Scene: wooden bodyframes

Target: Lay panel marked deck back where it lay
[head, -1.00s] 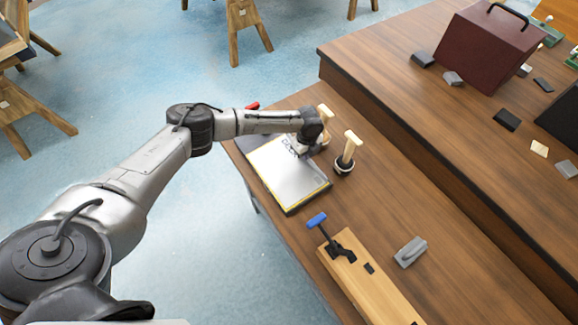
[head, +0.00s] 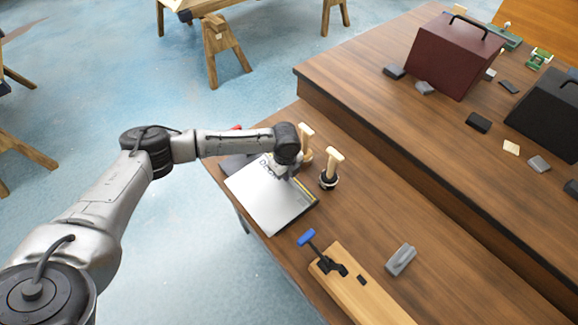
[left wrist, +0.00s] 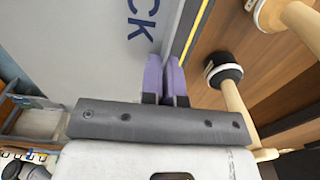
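The pale grey panel marked DECK (head: 265,196) lies flat over a dark base with a yellow border (head: 304,189) on the near bench. The border shows along its right side; whether the panel touches the base is unclear. In the left wrist view the panel (left wrist: 85,45) fills the upper left, with the letters "CK" visible. My left gripper (head: 280,172) is at the panel's far right edge. In the left wrist view its purple fingers (left wrist: 166,78) are close together on that edge, with the yellow line (left wrist: 190,35) just beyond. My right gripper is not in view.
Two wooden-handled tools (head: 329,170) (head: 305,142) stand close to the panel's right side. A wooden board with a blue-handled clamp (head: 322,256) and a grey block (head: 400,260) lie nearer. A raised bench carries a maroon box (head: 452,56). Open floor lies left.

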